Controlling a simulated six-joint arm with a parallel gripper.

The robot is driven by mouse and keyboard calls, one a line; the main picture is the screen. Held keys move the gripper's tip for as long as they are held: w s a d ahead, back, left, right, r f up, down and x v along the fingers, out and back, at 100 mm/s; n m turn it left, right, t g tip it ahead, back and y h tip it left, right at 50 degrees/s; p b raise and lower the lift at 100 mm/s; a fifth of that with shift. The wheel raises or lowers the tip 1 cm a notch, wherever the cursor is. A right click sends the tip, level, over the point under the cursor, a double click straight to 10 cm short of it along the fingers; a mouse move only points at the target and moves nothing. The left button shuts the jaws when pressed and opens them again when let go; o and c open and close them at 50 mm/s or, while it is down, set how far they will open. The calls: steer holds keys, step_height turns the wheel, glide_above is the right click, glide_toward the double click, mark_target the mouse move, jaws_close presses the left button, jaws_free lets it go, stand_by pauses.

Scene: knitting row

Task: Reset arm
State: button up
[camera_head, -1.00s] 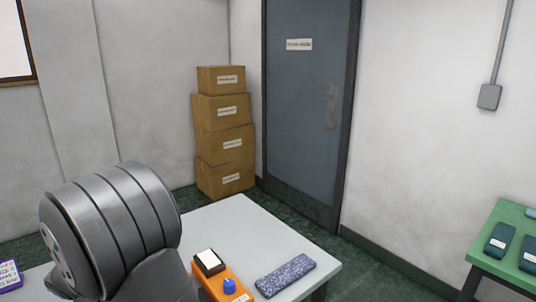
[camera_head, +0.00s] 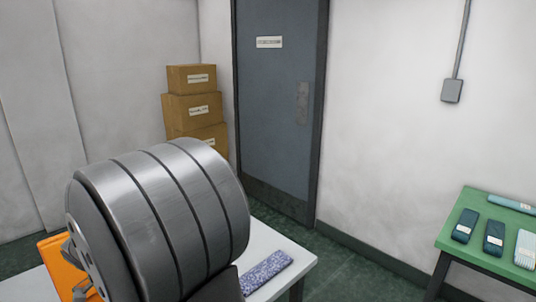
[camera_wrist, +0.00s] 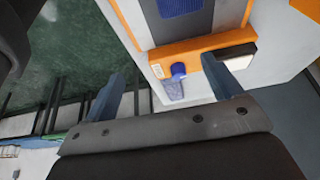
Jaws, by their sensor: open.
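My gripper (camera_wrist: 163,88) is open in the wrist view, its two blue-grey fingers apart with nothing between them. Beyond the fingers is an orange fixture (camera_wrist: 205,52) with a blue knob (camera_wrist: 178,69) and a white-topped pad (camera_wrist: 240,58). The right finger overlaps the fixture in the picture; I see no grip on it. In the head view my grey arm link fills the lower left and hides much of the white table. An orange piece (camera_head: 60,262) shows left of the link.
A blue speckled strip (camera_head: 266,271) lies on the white table (camera_head: 290,262). A green table (camera_head: 480,256) at right holds several yarn-coloured bundles (camera_head: 494,237). Stacked boxes (camera_head: 192,108) stand beside a grey door (camera_head: 275,120). A blue knitted piece (camera_wrist: 180,6) shows at the wrist view's top.

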steer(key=w+d+f, duration=0.2)
steer(key=w+d, duration=1)
steer(key=w, duration=0.5)
steer(key=w+d, duration=0.5)
steer(key=d, duration=0.3)
steer(key=w+d+f+n, duration=0.1)
steer(key=w+d, duration=0.4)
steer(key=d, duration=0.4)
steer(key=shift+w+f, duration=0.3)
steer(key=shift+w, duration=0.05)
